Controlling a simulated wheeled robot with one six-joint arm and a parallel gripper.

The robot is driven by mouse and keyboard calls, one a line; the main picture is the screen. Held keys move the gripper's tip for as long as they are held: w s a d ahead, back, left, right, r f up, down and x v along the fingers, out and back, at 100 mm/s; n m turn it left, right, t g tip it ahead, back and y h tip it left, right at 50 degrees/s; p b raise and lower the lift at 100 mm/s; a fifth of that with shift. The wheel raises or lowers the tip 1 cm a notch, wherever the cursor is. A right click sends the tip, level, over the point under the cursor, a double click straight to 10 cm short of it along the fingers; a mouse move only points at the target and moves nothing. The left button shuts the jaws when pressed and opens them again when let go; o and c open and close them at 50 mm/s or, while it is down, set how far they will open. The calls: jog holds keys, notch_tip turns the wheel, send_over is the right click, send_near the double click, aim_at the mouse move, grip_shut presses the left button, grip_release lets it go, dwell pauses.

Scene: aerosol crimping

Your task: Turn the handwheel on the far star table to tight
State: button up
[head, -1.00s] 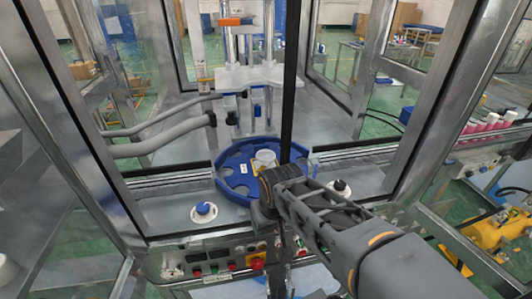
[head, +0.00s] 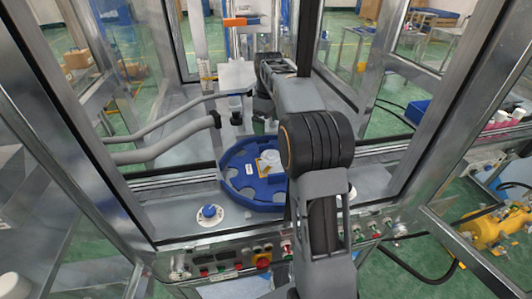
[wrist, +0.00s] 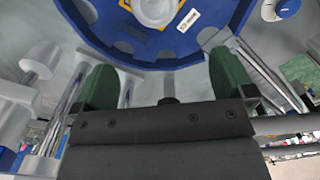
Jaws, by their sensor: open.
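The blue star table (head: 232,177) lies on the grey deck inside the machine frame, its right side hidden by my arm in the head view. A pale round hub with yellow around it, which looks like the handwheel (head: 268,162), sits at its middle. The wrist view shows the blue table (wrist: 212,40) along the top, with the white round hub (wrist: 155,10) cut by the top edge. My gripper (head: 262,125) is beyond the table's far edge; its green fingers (wrist: 165,75) are spread with nothing between them. The hub is apart from the fingers. I cannot read the wheel's setting.
Two grey hoses (head: 165,140) cross the left side behind the table. A blue knob on a white disc (head: 210,213) stands at the front left of the deck. The control panel (head: 230,265) runs along the front. Metal posts stand close on both sides.

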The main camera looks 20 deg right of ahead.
aim_at(271, 154)
jog(key=f, duration=0.4)
jog(key=f+p, duration=0.1)
jog(key=f, duration=0.4)
jog(key=d+f, duration=0.1)
jog(key=f, duration=0.3)
jog(key=shift+f, duration=0.25)
jog(key=shift+c, duration=0.4)
